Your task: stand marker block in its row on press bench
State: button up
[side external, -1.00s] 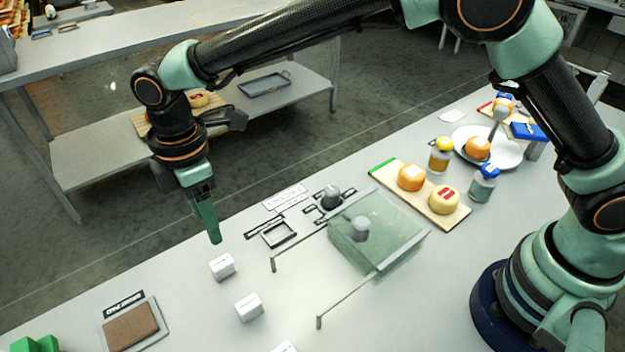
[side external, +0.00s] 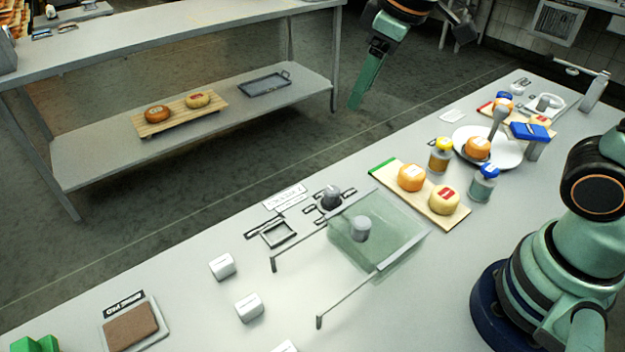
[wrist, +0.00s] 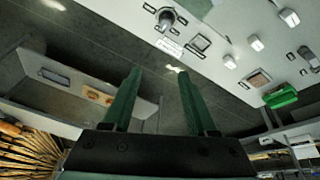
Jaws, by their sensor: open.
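Small white blocks stand on the pale bench; one (side external: 222,266) is left of the press and another (side external: 249,307) is nearer the camera. A third (side external: 284,347) is cut by the bottom edge. I cannot tell which is the marker block. A grey square frame (side external: 279,234) and dark outlines lie beside a label plate (side external: 285,197). The wrist view also shows blocks (wrist: 256,43) and the square frame (wrist: 200,42). My gripper (side external: 357,98) is raised beyond the bench's far edge, away from the blocks. Its green fingers (wrist: 158,72) are apart, with nothing between them.
A translucent green press cover (side external: 395,222) with metal rails stands mid-bench. A board (side external: 440,210) with cheeses, jars and a white plate (side external: 505,155) are to its right. A brown pad (side external: 131,327) is at front left. A lower shelf (side external: 100,165) stands across the floor.

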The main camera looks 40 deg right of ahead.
jog(key=s+d+f+m+t, duration=0.1)
jog(key=s+d+f+m, duration=0.1)
jog(key=s+d+m, duration=0.3)
jog(key=shift+s+d+t+h, duration=0.4)
jog(key=shift+s+d, duration=0.3)
jog(key=shift+d, duration=0.7)
jog(key=shift+r, duration=0.1)
